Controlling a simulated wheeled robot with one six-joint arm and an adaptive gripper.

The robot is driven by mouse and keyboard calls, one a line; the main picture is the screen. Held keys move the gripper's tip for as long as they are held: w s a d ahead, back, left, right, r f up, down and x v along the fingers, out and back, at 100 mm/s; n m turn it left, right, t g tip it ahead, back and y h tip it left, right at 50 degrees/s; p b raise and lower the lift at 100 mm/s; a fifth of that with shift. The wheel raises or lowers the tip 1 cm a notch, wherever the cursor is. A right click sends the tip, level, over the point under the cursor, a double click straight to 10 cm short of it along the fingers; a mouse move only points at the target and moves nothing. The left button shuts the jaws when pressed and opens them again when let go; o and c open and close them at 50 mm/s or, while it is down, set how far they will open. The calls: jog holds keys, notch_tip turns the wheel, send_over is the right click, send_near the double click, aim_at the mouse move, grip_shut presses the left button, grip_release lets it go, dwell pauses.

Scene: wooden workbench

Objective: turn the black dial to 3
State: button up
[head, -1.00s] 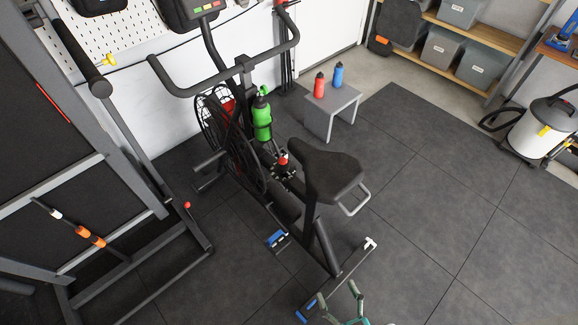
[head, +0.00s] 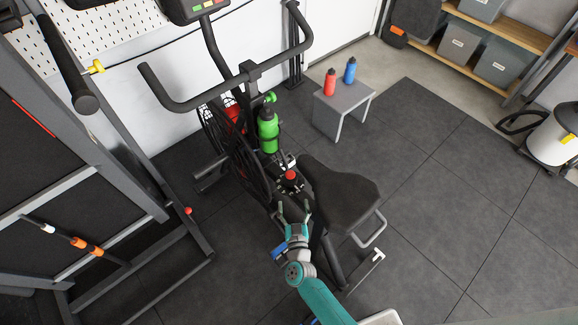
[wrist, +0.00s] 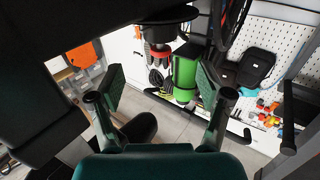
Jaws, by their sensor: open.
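The black exercise bike (head: 250,70) stands in the middle of the head view. A small black and red round part (head: 291,177) sits on its frame, just in front of the seat, and looks like the dial. Its numbers and pointer are too small to read. In the wrist view a black disc (wrist: 165,16) with a ribbed reddish part (wrist: 158,56) shows ahead, between and beyond the fingers. My gripper (head: 294,211) is open and empty, beside the seat and a short way from the dial; its spread fingers also show in the wrist view (wrist: 160,82).
The seat (head: 342,192) is close to the right of my gripper. A green bottle (head: 268,132) is on the bike frame beyond the dial. A grey stool (head: 343,100) holds red and blue bottles. A treadmill-like frame (head: 110,180) stands left.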

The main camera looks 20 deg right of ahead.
aim_at(291, 184)
jog(key=x, duration=1.1)
jog(key=shift+w, duration=0.2)
jog(key=c, duration=1.2)
